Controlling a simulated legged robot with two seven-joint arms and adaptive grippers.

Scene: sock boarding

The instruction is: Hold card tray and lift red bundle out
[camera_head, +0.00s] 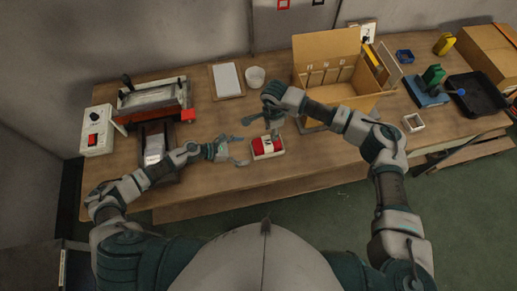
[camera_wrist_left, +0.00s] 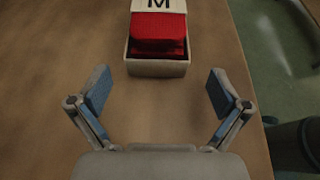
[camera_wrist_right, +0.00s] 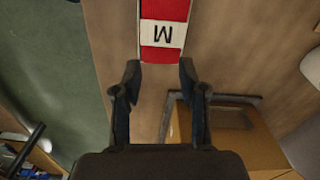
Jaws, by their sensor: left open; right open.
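The red bundle (camera_head: 267,145) has a white band marked "M". It lies inside the small pale card tray (camera_head: 278,154) near the table's front edge. The bundle also shows in the left wrist view (camera_wrist_left: 157,40), in the tray (camera_wrist_left: 157,69), and in the right wrist view (camera_wrist_right: 164,12). My left gripper (camera_head: 243,149) is open and empty, just left of the tray, with the tray ahead of its fingers. My right gripper (camera_head: 254,128) is open and empty, above and behind the tray, with its fingers toward the bundle. Neither gripper touches the tray or bundle.
An open cardboard box (camera_head: 325,45) stands behind my right arm. A press-like machine (camera_head: 153,98) and a white switch box (camera_head: 97,130) are at left. A white cup (camera_head: 255,76) and pad (camera_head: 227,80) are at the back. The table's front edge is close to the tray.

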